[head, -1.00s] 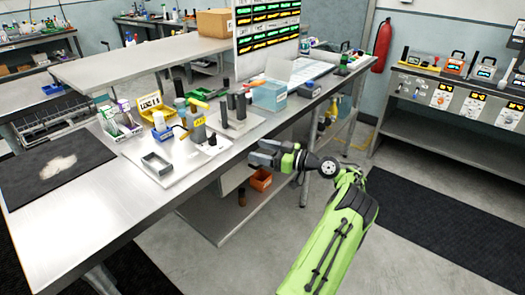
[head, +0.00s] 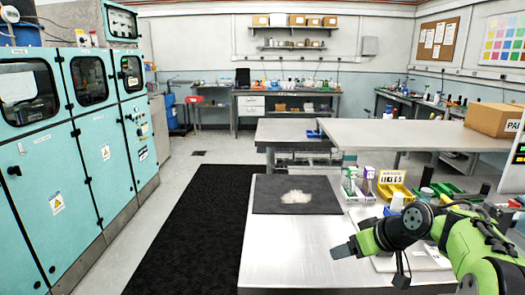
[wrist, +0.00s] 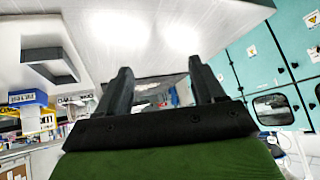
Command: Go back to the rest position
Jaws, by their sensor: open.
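My green and black gripper (head: 345,248) is raised over the near right part of the metal workbench (head: 285,245) in the head view. It points to the left. In the wrist view the two dark fingers of my gripper (wrist: 160,88) stand well apart with nothing between them. A grey rectangular tray (wrist: 50,62) lies on the bench at the upper left of the wrist view, apart from the fingers.
A black mat (head: 325,203) with a pale patch lies on the bench. A yellow bin (head: 393,190) and several bottles stand behind my arm. Teal cabinets (head: 50,170) line the left, beside a black floor mat (head: 190,240). A cardboard box (head: 493,120) is at right.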

